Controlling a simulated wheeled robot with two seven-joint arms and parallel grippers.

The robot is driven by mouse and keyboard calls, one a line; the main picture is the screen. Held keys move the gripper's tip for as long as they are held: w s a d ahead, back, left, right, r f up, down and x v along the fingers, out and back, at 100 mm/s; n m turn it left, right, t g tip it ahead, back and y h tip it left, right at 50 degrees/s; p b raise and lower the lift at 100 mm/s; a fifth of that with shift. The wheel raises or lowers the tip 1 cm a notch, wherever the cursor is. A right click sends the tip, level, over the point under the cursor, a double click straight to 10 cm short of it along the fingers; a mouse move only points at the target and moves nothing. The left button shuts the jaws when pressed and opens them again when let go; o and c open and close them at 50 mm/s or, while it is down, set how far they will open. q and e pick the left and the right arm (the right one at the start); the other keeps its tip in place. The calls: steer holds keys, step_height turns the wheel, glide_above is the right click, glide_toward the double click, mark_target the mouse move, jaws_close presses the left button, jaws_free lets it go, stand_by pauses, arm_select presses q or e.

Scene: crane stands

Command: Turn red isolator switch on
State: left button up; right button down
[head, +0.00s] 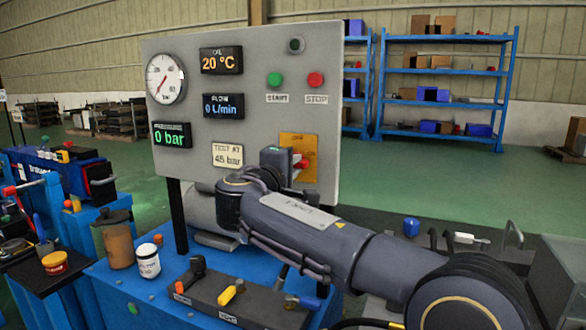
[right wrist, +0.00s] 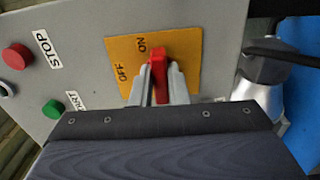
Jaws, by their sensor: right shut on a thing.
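The red isolator switch handle (right wrist: 158,72) sits on a yellow plate (right wrist: 190,50) marked ON and OFF. In the right wrist view the handle's far end lies beside the word ON, and OFF is farther to the left. My right gripper (right wrist: 160,84) is shut on the handle, one finger on each side. In the head view the plate (head: 299,142) is at the panel's lower right, and my right gripper (head: 292,166) hides most of the handle. My left gripper is not in view.
The grey panel (head: 235,110) carries a dial gauge (head: 165,78), displays, a green START button (head: 274,79) and a red STOP button (head: 316,79). Below it, a blue bench holds a white jar (head: 148,261), a brown canister (head: 117,243) and a block of levers (head: 230,296).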

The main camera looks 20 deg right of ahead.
steer(key=shift+f, duration=0.1)
steer(key=c, duration=1.4)
jaws_free()
steer(key=v, duration=0.8)
steer(key=shift+p, duration=0.3)
